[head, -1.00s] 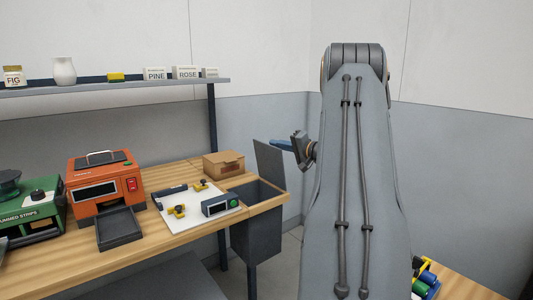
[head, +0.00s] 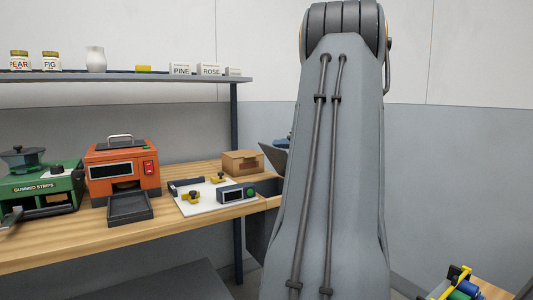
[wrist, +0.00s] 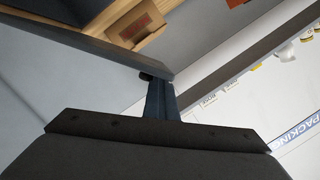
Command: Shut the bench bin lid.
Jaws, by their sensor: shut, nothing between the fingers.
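The dark grey bench bin (head: 256,228) hangs at the right end of the workbench, largely hidden behind my arm in the head view. Its lid (head: 272,158) is partly open, tilted leftward over the bin mouth; its right part is hidden. My gripper (head: 281,142) shows only as a bit of blue at the lid's upper edge, beside my arm. In the wrist view the blue fingers (wrist: 156,84) are shut and empty, with their tips at the edge of a grey panel, which looks like the lid (wrist: 70,68). I cannot tell whether they touch it.
A cardboard box (head: 243,162) stands on the bench by the bin. A white fixture board (head: 205,207), an orange machine (head: 122,170) and a green strip dispenser (head: 40,190) stand further left. A shelf (head: 120,77) with jars and small boxes runs above.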

